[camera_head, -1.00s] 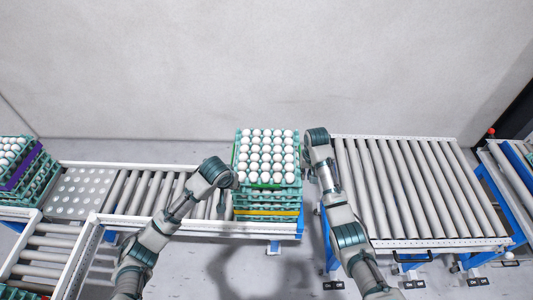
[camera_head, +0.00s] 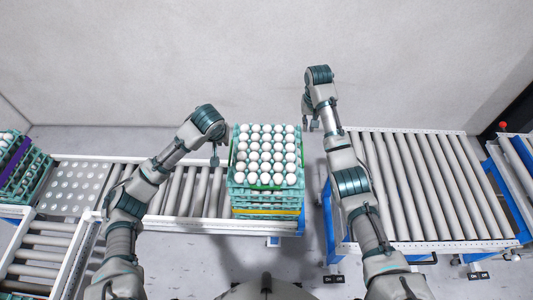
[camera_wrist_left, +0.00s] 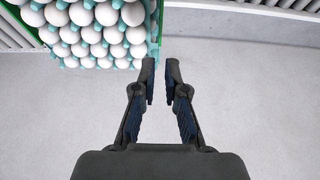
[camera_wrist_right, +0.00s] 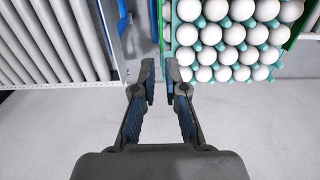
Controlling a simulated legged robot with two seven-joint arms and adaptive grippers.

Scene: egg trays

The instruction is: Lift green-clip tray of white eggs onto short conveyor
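The top tray of white eggs (camera_head: 237,179) sits on a stack at the right end of the left roller conveyor (camera_head: 190,190). A green clip (camera_head: 264,187) shows on its near side, with a yellow strip (camera_head: 265,211) lower in the stack. My left gripper (camera_head: 214,160) is beside the tray's left side, apart from it. My right gripper (camera_head: 309,122) is beyond its far right corner, also apart. In both wrist views the fingers of the left (camera_wrist_left: 160,85) and right (camera_wrist_right: 160,85) grippers are a little apart with nothing between them.
A separate roller conveyor (camera_head: 420,190) stands to the right, its rollers empty, across a floor gap from the stack. Another egg stack with a purple strip (camera_head: 14,162) is at the far left. A pale wall (camera_head: 250,60) closes the back.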

